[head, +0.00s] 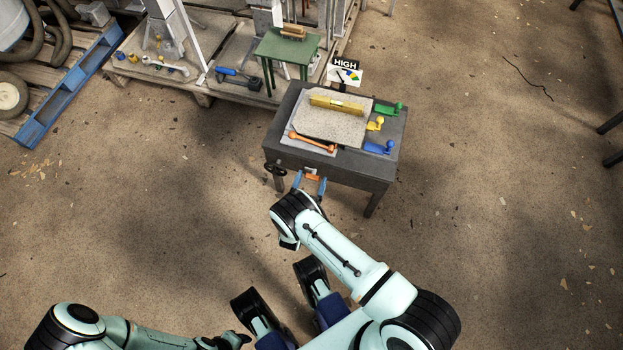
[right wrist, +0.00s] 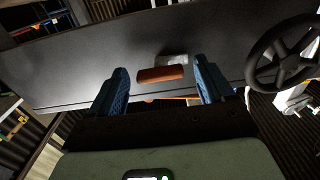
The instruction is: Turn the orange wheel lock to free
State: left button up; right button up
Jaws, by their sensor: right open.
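The orange lock (head: 312,177) is a small bar on the front face of the dark table (head: 340,170). In the right wrist view the orange lock (right wrist: 161,74) lies nearly level below a pale plate (right wrist: 173,59). My right gripper (head: 309,183) is open, with its blue fingers on either side of the lock. In the right wrist view the gripper (right wrist: 161,70) shows clear gaps between both fingers and the lock. My left gripper (head: 235,341) is low in the head view, far from the table; its fingers are not clear.
A black handwheel (head: 275,169) sits left of the lock. The tabletop carries a stone slab (head: 330,124), a yellow level (head: 336,105), an orange bar (head: 311,142), and green, yellow and blue clamp-like parts at the right. A "HIGH" sign (head: 345,74) stands behind.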

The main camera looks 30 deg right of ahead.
jog(key=shift+c, duration=0.3)
jog(key=c, duration=1)
jog(key=shift+n, duration=0.4)
jog(key=n, duration=1.7)
jog(key=shift+d, duration=0.1)
